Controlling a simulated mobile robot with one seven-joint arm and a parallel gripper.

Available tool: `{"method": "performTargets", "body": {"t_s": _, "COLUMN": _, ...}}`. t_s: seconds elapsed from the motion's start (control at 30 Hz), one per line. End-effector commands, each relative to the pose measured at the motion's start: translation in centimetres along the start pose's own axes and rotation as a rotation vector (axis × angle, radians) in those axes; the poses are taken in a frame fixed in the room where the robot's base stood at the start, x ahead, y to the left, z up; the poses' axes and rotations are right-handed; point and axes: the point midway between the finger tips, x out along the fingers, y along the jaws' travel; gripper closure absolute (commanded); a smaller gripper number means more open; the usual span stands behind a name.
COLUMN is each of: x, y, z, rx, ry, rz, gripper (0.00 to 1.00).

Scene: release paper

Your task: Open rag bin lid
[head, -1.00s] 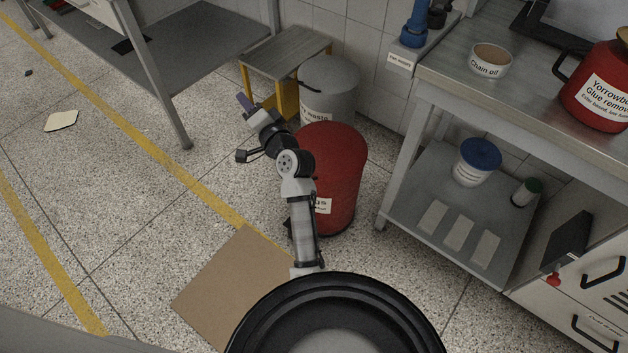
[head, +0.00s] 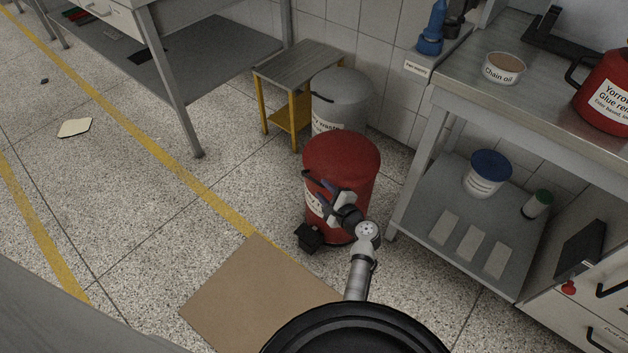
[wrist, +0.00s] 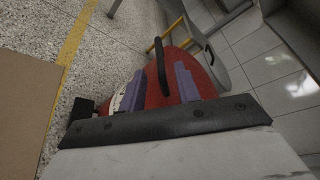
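The red rag bin (head: 362,186) stands on the floor in the middle of the head view. Its round red lid (head: 342,152) looks shut. A black handle (head: 307,177) sticks out at the front of the bin, and a black pedal (head: 309,237) is at its base. My gripper (head: 322,190) is in front of the bin's upper part and hides part of its label. In the wrist view, its two purple fingers (wrist: 158,84) are apart, with the black handle (wrist: 160,63) showing between them. Whether the fingers touch the handle cannot be told.
A grey waste bin (head: 342,98) stands behind the rag bin, beside a small yellow-legged stool (head: 298,68). A metal shelf bench (head: 425,225) is close on the right. A cardboard sheet (head: 250,300) lies on the floor in front. Floor on the left is mostly clear.

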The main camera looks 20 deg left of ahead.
Motion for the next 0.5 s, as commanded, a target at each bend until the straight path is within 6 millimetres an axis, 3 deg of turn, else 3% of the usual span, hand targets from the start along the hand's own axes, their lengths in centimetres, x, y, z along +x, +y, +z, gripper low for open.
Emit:
{"method": "performTargets", "body": {"t_s": 0.2, "x": 4.3, "y": 0.0, "z": 0.1, "rx": -0.002, "ry": -0.002, "rz": 0.001, "gripper": 0.67}}
{"method": "performTargets", "body": {"t_s": 0.5, "x": 6.7, "y": 0.0, "z": 0.1, "rx": -0.002, "ry": -0.001, "rz": 0.001, "gripper": 0.67}}
